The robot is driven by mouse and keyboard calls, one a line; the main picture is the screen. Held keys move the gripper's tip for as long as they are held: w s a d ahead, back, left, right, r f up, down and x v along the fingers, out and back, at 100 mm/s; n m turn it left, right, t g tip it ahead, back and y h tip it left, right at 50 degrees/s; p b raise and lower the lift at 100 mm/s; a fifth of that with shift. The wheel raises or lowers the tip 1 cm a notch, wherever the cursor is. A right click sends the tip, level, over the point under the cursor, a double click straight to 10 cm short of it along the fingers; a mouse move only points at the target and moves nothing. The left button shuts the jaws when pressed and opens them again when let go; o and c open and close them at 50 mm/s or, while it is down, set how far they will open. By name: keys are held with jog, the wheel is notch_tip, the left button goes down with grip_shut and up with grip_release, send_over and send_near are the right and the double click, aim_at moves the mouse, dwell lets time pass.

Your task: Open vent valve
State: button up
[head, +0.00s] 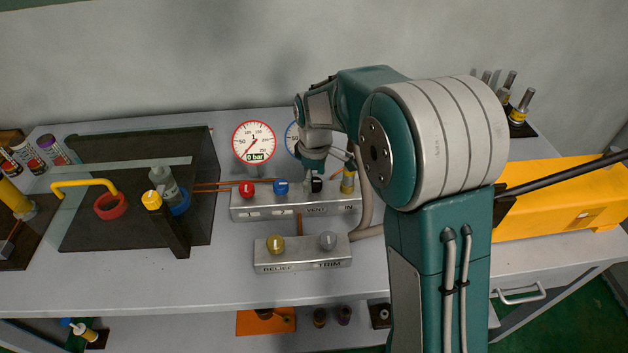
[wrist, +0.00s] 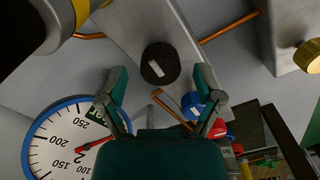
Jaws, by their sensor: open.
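The black round knob (wrist: 160,63) with a pale mark on top sits on the grey valve block between my fingertips, apart from both. In the head view the knob (head: 316,185) stands above the VENT label on the valve block (head: 290,208), partly under my gripper (head: 315,168). My gripper points down over it, open and empty; in the wrist view its fingertips (wrist: 162,76) lie either side of the knob's near edge. I cannot tell the exact height gap.
A blue knob (head: 281,187) and a red knob (head: 247,189) stand left of the black knob. Gauge 1 (head: 254,141) reads 0 bar; gauge 2 (wrist: 70,142) is beside my gripper. A yellow fitting (head: 348,181) stands close right. The RELIEF/TRIM block (head: 302,257) is in front.

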aim_at(314, 181)
notch_tip(314, 181, up, 11)
dwell(0.3)
jog(key=shift+a, duration=0.1)
jog(key=s+d+r+m+t, duration=0.2)
jog(key=s+d+r+m, duration=0.15)
jog(key=s, duration=0.35)
jog(key=s+d+r+m+t, duration=0.1)
jog(key=s+d+r+m, duration=0.25)
jog(key=s, duration=0.35)
jog(key=s+d+f+m+t, duration=0.1)
jog(key=s+m, duration=0.1)
jog(key=s, duration=0.4)
jog(key=s+d+f+m+t, duration=0.1)
jog(key=s+d+f+m, duration=0.1)
jog(key=s, duration=0.4)
jog(key=shift+d+m+t, duration=0.15)
jog(key=shift+m+t, duration=0.15)
